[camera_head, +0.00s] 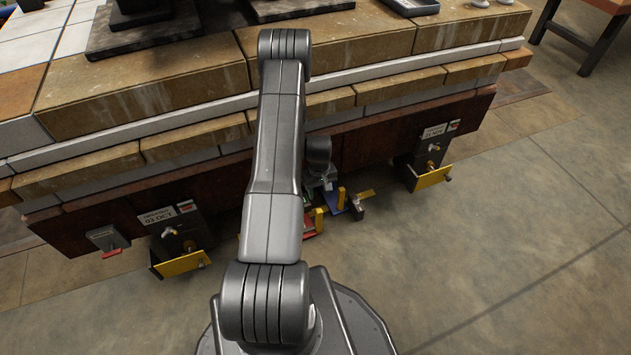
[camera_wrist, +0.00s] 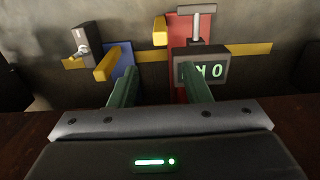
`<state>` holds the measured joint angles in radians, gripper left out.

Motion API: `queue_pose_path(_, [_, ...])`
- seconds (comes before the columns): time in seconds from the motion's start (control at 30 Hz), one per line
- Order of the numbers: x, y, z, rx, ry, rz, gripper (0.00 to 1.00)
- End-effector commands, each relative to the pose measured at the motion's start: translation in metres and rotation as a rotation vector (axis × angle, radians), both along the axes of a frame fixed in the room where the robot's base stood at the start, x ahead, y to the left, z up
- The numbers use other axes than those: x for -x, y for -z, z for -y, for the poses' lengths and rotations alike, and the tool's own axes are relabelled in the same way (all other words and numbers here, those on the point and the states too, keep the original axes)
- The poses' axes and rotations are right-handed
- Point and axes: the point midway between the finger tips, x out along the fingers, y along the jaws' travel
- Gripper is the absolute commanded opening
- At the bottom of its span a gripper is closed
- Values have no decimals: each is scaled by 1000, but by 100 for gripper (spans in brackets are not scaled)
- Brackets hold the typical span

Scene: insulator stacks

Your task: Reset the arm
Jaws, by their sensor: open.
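My arm (camera_head: 272,170) reaches up the middle of the head view to the edge of the tiled platform, and its wrist bends down in front of the platform's side. My gripper (camera_head: 328,184) is partly hidden behind the arm there. In the wrist view my gripper (camera_wrist: 160,84) has its two green fingers apart, with nothing between them. Beyond the fingertips are a red panel (camera_wrist: 178,80) with a grey T-handle (camera_wrist: 195,24), a dark sign (camera_wrist: 202,68) with pale green characters, and a blue panel (camera_wrist: 121,62) with a yellow lever (camera_wrist: 107,65). I cannot tell if the fingers touch any.
A grey box with a knob (camera_wrist: 88,45) stands left in the wrist view. Labelled boxes with yellow flaps sit along the platform's side, at left (camera_head: 178,245) and right (camera_head: 432,158). Dark bases (camera_head: 140,36) stand on the platform (camera_head: 150,88). The floor (camera_head: 500,240) at right is clear.

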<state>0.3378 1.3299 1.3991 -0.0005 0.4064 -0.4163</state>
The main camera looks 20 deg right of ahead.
Motion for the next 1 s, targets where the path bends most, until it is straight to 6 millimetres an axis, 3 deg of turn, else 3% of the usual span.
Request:
queue_pose_path(0.27, [1, 29, 0, -1, 0, -3, 44])
queue_pose_path(0.7, [2, 114, -1, -3, 1, -6, 44])
queue_pose_path(1.0, [2, 141, -1, -3, 1, -6, 44])
